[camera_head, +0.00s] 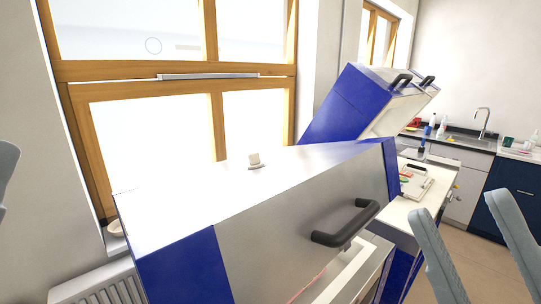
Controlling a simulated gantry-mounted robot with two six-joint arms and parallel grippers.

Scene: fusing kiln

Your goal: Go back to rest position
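The nearest fusing kiln (290,235) fills the middle, with blue side panels, a bare metal lid and a black bar handle (345,224). Its lid slopes up, and a pale edge of the kiln body shows below the lid at the lower right. My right gripper (460,207) is at the lower right, right of the handle and apart from it. Its two grey fingers are spread wide with nothing between them. Only a grey piece of my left gripper (5,168) shows at the left edge; the rest is out of frame.
A second blue kiln (362,105) with a raised lid stands behind. A white worktop (425,205) with a clipboard lies to the right. A sink counter (455,142) stands at the back right. A window and radiator (105,287) are at the left. Open floor shows at the right.

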